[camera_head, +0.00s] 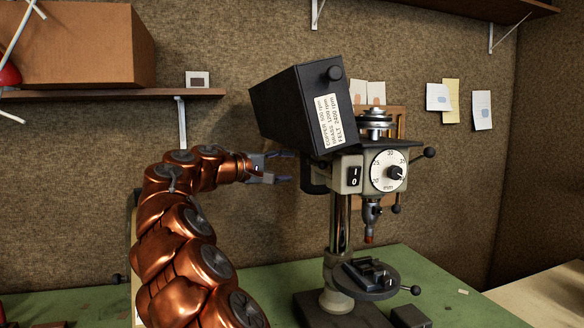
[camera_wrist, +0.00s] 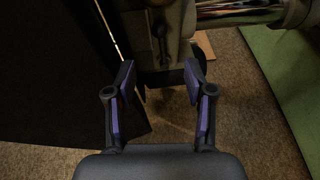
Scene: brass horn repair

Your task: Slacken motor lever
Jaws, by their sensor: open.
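The drill press stands on the green bench, its grey head (camera_head: 350,174) carrying a black switch and a round dial. Its motor lever is not clear in the head view. In the wrist view a small dark lever-like part (camera_wrist: 161,42) lies on the grey body, beyond and between my fingertips; I cannot tell for sure that it is the motor lever. My gripper (camera_head: 283,167) is open and empty, left of the drill head and pointing right at it. It also shows in the wrist view (camera_wrist: 160,78), with its two fingers apart and clear of the machine.
A black cover (camera_head: 305,103) with a speed label tilts up above the drill head, close above my gripper. It fills the left of the wrist view (camera_wrist: 50,90). The steel column (camera_head: 340,222) stands below the head. A shelf (camera_head: 190,94) with a cardboard box is upper left.

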